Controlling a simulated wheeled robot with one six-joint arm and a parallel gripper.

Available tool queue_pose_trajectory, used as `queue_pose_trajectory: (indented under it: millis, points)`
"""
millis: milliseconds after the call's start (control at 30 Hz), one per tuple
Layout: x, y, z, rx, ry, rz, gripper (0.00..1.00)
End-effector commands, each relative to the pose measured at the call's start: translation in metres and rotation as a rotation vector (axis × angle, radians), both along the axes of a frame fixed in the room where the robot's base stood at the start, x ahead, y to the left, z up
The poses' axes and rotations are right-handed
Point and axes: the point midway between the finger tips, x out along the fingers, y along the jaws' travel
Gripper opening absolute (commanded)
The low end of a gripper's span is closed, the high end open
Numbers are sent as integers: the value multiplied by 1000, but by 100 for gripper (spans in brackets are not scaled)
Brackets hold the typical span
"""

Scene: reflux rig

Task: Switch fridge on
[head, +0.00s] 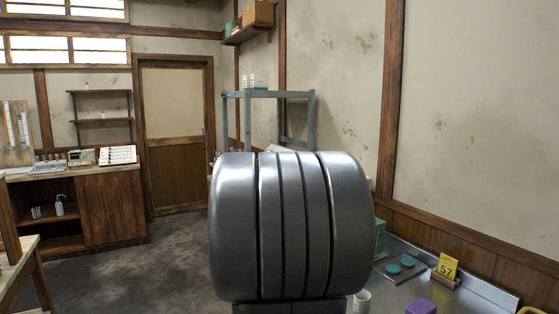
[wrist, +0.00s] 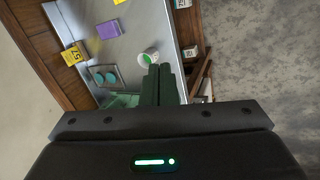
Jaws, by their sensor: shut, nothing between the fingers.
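No fridge or fridge switch can be made out in either view. My gripper (wrist: 159,70) shows in the wrist view with its two dark fingers together and nothing between them. Its tips point toward the metal bench top (wrist: 140,25), beside a white cup with green inside (wrist: 147,57). I cannot tell the gap between the tips and the cup. In the head view my gripper is not seen; a large grey metal part, probably my own arm, blocks the middle.
The metal bench (head: 401,293) at lower right holds a purple block (head: 421,307), a yellow card marked 57 (head: 447,267), a tray with teal discs (head: 401,270) and a green box (head: 380,238). A wooden cabinet (head: 112,205) stands left. Grey floor (head: 165,260) is open at centre left.

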Motion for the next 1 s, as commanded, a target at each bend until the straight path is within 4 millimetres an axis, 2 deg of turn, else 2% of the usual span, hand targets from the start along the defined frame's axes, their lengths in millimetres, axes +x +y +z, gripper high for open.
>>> queue_pose_trajectory:
  millis: [33, 100, 200, 333, 500, 1000]
  points:
    - [13, 1, 45, -22, -10, 7, 0]
    - [26, 2, 81, -51, -18, 12, 0]
    - [40, 3, 124, -85, -30, 15, 0]
    - [51, 4, 160, -116, -40, 15, 0]
    - [57, 4, 178, -133, -45, 14, 0]
    - [57, 4, 177, -134, -46, 14, 0]
